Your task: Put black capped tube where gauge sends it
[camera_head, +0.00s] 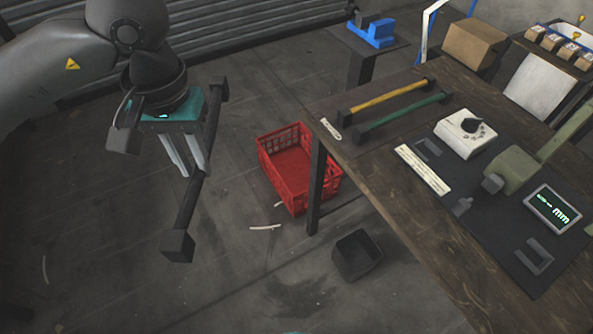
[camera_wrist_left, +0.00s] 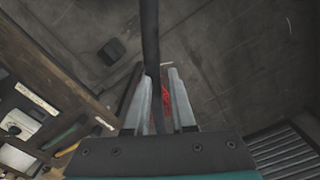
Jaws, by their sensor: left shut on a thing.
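My left gripper (camera_head: 193,172) is shut on the black capped tube (camera_head: 187,208) and holds it in the air, clear of the table on its left. The tube hangs steeply, tilted, with a block-like black cap at each end. In the left wrist view the tube (camera_wrist_left: 150,40) runs up between the fingers (camera_wrist_left: 158,80). The gauge stands on a dark mat on the workbench (camera_head: 400,240). Its display (camera_head: 553,209) shows dashes and "mm". My right gripper is not in view.
A yellow tube (camera_head: 388,95) and a green tube (camera_head: 402,115), both black-capped, lie on the bench beside a white dial box (camera_head: 465,134). A red crate (camera_head: 268,165) and a small black bin (camera_head: 357,255) are on the floor. A blue vise (camera_head: 376,34) stands behind.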

